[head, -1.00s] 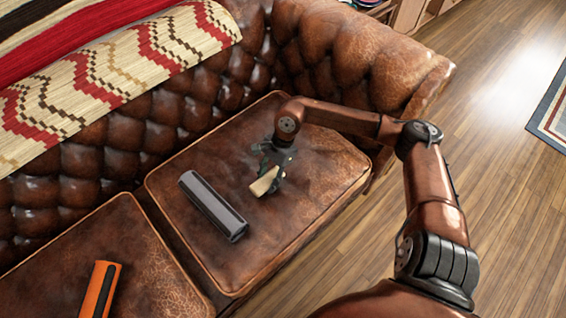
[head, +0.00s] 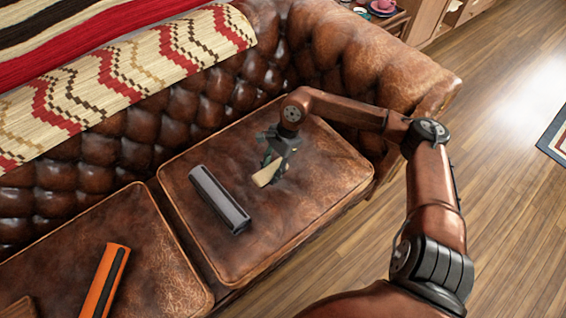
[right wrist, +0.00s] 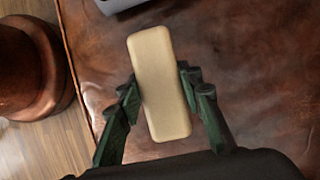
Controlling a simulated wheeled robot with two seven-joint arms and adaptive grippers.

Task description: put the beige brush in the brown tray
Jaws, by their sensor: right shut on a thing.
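The beige brush (head: 267,175) is a small pale block just over the right seat cushion of the brown leather sofa. My right gripper (head: 274,164) is shut on it. In the right wrist view the brush (right wrist: 160,85) stands lengthwise between the two dark green fingers of the gripper (right wrist: 162,98). I cannot tell whether it touches the leather. A brown edge (head: 17,309) shows at the bottom left corner on the left cushion; too little shows to tell if it is the brown tray. My left gripper is not in view.
A grey box-like object (head: 219,200) lies on the right cushion, left of the brush. An orange and black object (head: 104,281) lies on the left cushion. A patterned blanket (head: 130,75) covers the sofa back.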

